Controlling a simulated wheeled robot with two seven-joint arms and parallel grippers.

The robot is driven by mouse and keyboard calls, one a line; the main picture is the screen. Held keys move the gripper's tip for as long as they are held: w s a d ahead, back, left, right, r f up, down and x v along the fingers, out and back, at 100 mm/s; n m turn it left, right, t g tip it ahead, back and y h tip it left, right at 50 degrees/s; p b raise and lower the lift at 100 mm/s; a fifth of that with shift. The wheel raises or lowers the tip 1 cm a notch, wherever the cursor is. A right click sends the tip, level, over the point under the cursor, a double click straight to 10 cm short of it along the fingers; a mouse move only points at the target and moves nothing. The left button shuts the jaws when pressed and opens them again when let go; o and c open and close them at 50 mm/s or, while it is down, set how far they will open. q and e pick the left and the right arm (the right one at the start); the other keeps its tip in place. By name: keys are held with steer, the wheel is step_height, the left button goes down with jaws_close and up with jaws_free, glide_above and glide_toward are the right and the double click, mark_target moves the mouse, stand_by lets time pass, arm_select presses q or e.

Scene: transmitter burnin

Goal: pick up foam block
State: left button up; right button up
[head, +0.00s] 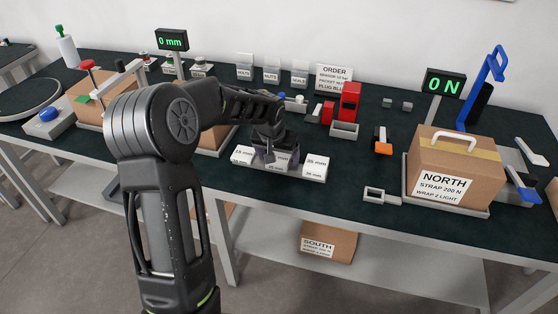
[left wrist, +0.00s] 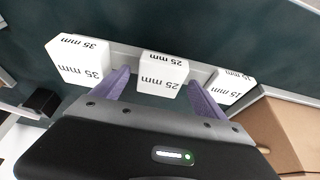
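Three white foam blocks stand in a row on a grey tray (head: 280,171) near the table's front edge. They are labelled 15 mm (head: 242,155), 25 mm (head: 277,167) and 35 mm (head: 314,167). My left gripper (head: 273,152) is over the middle block and partly hides it. In the left wrist view, the purple fingers of my left gripper (left wrist: 158,84) are apart, with the 25 mm block (left wrist: 162,73) between and just beyond them. A gap shows beside the block, so it is not gripped. The 35 mm block (left wrist: 78,59) and 15 mm block (left wrist: 231,86) lie to either side. My right gripper is not in view.
A box marked NORTH (head: 452,172) stands on the right, and another cardboard box (head: 217,138) is behind my left arm. Red items (head: 349,101) and a grey holder (head: 344,130) stand behind the tray.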

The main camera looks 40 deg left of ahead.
mark_target(278, 159)
arm_select(q)
steer(key=c, duration=1.3)
steer(key=shift+r, duration=0.1)
step_height(278, 159, up, 10)
steer(key=shift+b, duration=0.3)
